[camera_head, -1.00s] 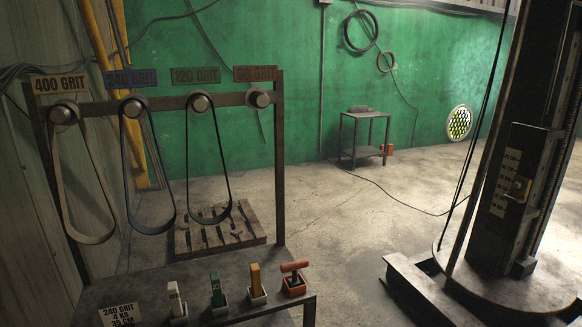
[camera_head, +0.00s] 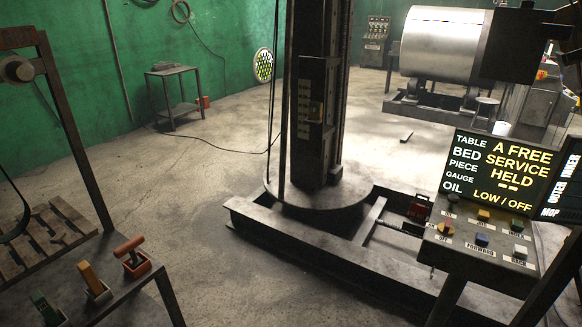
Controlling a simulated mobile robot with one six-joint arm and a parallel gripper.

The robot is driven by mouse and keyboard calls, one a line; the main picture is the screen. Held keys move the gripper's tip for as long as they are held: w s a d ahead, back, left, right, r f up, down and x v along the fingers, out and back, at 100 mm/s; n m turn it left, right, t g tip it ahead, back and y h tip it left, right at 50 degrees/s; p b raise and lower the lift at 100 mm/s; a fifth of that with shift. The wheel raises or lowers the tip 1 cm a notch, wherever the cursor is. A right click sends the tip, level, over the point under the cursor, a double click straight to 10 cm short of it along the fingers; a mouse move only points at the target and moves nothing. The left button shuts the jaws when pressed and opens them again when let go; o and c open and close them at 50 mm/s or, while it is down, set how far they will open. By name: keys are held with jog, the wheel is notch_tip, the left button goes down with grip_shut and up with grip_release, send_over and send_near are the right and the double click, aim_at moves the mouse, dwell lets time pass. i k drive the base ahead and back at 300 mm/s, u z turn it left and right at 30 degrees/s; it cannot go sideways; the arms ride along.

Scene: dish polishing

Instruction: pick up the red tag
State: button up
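An orange-red piece (camera_head: 129,246) with a T-like bar top, which looks like the red tag, stands in a small reddish holder (camera_head: 138,268) at the lower left, near the corner of a dark bench (camera_head: 125,290). To its left a yellow tag (camera_head: 91,277) stands in a pale holder, and further left a green tag (camera_head: 41,304) stands near the picture's bottom edge. My gripper is not in view, so whether it is open or shut does not show.
A control panel (camera_head: 475,240) with coloured buttons and a lit sign (camera_head: 500,175) stand at the right. A dark column (camera_head: 318,120) rises from a round base on a low frame. A metal drum (camera_head: 440,42) is at the upper right. Concrete floor (camera_head: 215,180) lies clear in the middle.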

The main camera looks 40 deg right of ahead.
aim_at(417, 212)
jog(key=u, duration=0.9)
jog(key=k, duration=0.15)
jog(key=z, duration=2.8)
jog(key=i, duration=0.6)
jog(key=z, duration=0.15)
jog(key=k, duration=0.5)
jog(key=z, duration=0.05)
